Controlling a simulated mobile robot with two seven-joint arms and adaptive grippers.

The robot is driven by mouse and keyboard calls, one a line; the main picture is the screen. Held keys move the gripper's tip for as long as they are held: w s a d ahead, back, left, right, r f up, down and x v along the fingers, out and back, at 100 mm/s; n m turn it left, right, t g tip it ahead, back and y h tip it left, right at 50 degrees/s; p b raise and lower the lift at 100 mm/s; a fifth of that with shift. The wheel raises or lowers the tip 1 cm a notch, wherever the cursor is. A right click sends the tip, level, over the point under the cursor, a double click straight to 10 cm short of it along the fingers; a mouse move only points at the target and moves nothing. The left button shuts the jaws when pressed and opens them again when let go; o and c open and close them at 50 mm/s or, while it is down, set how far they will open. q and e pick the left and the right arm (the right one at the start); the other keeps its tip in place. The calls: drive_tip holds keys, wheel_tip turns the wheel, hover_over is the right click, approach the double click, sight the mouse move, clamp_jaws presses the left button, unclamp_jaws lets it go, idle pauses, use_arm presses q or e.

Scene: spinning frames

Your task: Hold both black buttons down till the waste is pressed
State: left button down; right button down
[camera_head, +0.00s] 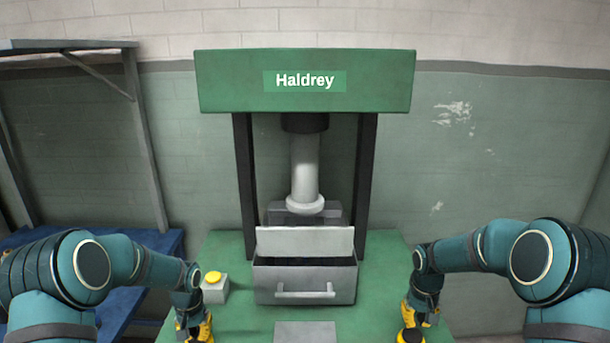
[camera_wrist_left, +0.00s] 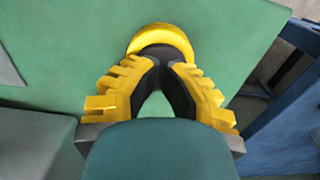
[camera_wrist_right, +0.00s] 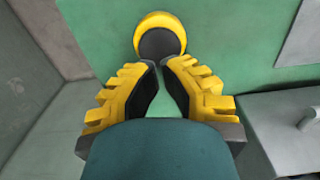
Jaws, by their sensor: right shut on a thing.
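The left black button (camera_wrist_left: 163,50) sits in a yellow collar in the left wrist view. My left gripper (camera_head: 197,336) has its tips at the button's near edge; the tips lie close together, and contact is unclear. The right black button (camera_wrist_right: 160,44), also yellow-collared, shows ahead of my right gripper (camera_wrist_right: 158,62). In the head view that collar (camera_head: 410,336) is at the bottom edge. My right fingers are closed at its near edge; what lies between them is hard to see. The grey metal press box (camera_head: 305,282) stands under the raised ram (camera_head: 304,165). No waste is visible.
The green press frame (camera_head: 305,78) reads "Haldrey". A yellow button (camera_head: 213,277) on a grey block stands left of the box, near my left gripper. A grey plate (camera_head: 305,332) lies in front. A blue bench (camera_head: 125,300) is at left.

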drive_tip(key=shift+r, duration=0.45)
drive_tip(key=s+r, duration=0.3)
drive_tip(key=s, duration=0.4)
idle(0.4)
use_arm(q)
drive_tip(key=shift+r, duration=3)
